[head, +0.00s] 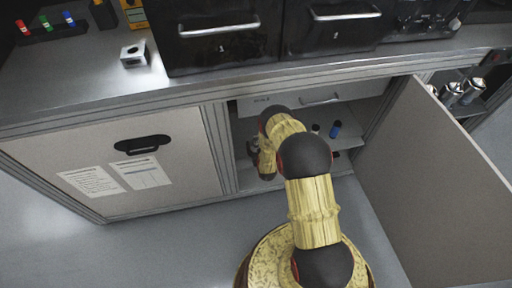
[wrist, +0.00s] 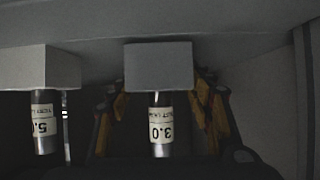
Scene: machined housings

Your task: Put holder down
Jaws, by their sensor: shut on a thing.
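The holder (wrist: 161,122) is in the middle of the wrist view. It shows as a dark, shiny cylinder with a cream label that reads 3.0 upside down, with a pale grey block at its upper end. My gripper (wrist: 160,84) has a finger on each side of it and is shut on it. Where the fingers touch it is too dark to make out. In the head view my arm reaches into the open cabinet and hides most of my gripper and the holder.
A similar piece labelled 5.0 (wrist: 44,118) is close by on the left. A blue-capped item (head: 335,130) stands on the cabinet shelf. The open cabinet door (head: 435,190) is to the right of my arm. A metal block (head: 134,55) sits on the counter (head: 80,85).

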